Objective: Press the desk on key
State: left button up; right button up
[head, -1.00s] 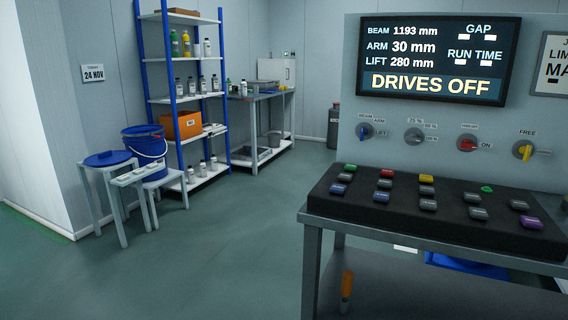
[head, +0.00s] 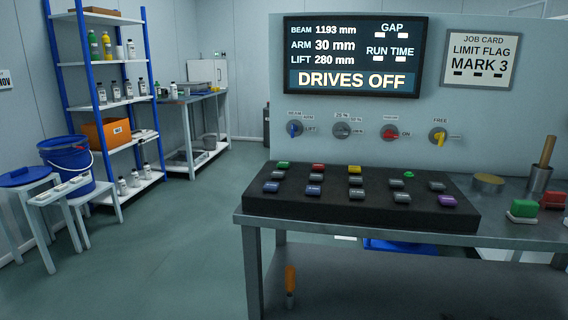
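A black key desk (head: 345,213) lies on a grey bench in front of the panel. It carries rows of keys: a green key (head: 284,165), a red key (head: 318,168), a yellow key (head: 355,169), a small green button (head: 409,174), a purple key (head: 447,201), and several grey and blue ones. The key labels are too small to read, so I cannot tell which is desk on. The screen (head: 352,57) above reads DRIVES OFF. Neither of my grippers is in view.
A green block (head: 523,208), a red block (head: 553,200) and a cup (head: 539,179) stand at the bench's right. Open floor (head: 150,260) lies left of the bench.

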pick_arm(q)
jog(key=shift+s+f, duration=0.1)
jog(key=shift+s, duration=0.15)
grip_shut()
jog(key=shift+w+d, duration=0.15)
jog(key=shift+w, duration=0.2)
